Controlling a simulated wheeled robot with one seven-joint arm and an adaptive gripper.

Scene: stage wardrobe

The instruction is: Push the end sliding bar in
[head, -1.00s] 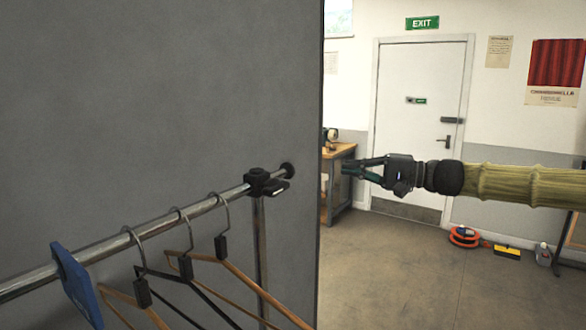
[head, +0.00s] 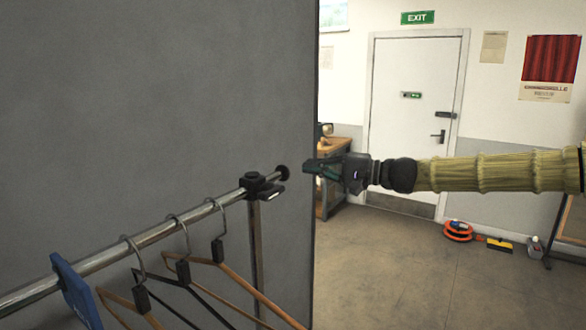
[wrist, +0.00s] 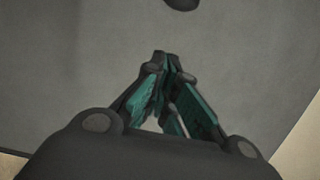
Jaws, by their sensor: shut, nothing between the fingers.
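The end sliding bar is a short, thin metal rod with a black round end knob (head: 282,172). It sticks out of the black clamp (head: 262,187) at the far end of the chrome clothes rail (head: 105,257). My gripper (head: 308,167) is shut and empty, just right of the knob in the head view, with a small gap showing between them. In the wrist view the closed teal fingers (wrist: 160,58) point up the picture. A dark rounded piece (wrist: 182,4), apparently the knob, shows at the top edge, apart from the fingertips.
Wooden hangers (head: 217,250) and a blue tag (head: 76,292) hang on the rail. A grey partition (head: 150,100) stands close behind it. A wooden bench (head: 340,146) and a door (head: 415,110) are farther back. The floor at right is mostly clear.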

